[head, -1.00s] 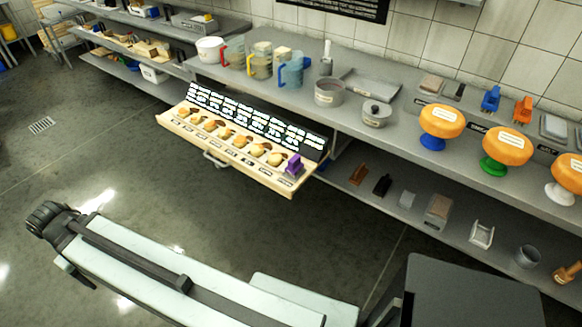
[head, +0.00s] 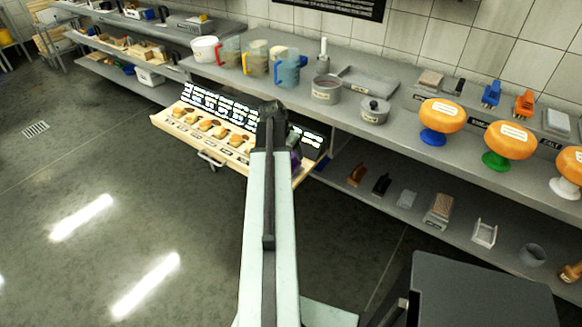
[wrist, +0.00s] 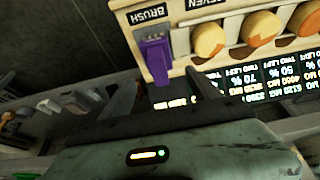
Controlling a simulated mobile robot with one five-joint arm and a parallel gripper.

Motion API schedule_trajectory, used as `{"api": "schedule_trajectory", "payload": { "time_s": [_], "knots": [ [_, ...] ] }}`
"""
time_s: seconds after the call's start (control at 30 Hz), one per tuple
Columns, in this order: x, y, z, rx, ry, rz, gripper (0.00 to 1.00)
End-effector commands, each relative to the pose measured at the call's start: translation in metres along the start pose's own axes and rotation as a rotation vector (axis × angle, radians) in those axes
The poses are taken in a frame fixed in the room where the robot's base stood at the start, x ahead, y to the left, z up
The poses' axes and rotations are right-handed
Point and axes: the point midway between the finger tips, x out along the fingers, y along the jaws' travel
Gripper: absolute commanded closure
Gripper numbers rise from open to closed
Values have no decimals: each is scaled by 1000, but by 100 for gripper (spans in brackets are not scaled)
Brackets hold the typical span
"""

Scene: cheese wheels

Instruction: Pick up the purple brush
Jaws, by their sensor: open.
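The purple brush (wrist: 155,60) sits at the end of a wooden tray (wrist: 131,29), beside a "BRUSH" label, in the wrist view. My gripper (wrist: 160,80) is open, with one dark finger on each side of the lower end of the brush in that view. I cannot tell whether either finger touches it. In the head view the brush (head: 296,160) shows only as a small purple patch at the right end of the tray (head: 165,121). My arm and gripper (head: 292,139) hide the rest of it.
Round cheese samples (wrist: 208,40) lie in a row beside the brush, with a lit text board (wrist: 245,82) along the tray. The counter above holds jugs (head: 286,68), pots and orange cheese wheels (head: 442,114) on stands. A lower shelf (head: 410,212) carries small items.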

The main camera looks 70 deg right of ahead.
Motion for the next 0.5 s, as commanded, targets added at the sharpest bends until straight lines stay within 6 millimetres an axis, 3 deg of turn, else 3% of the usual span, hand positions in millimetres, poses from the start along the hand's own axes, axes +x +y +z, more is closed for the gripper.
{"api": "schedule_trajectory", "payload": {
  "time_s": [0.23, 0.4, 0.5],
  "knots": [
    [27, -2, 3, -4, -1, -1, 29],
    [28, -2, 2, -6, -1, -2, 29],
    [39, -1, 4, -6, -1, -2, 29]
  ]
}}
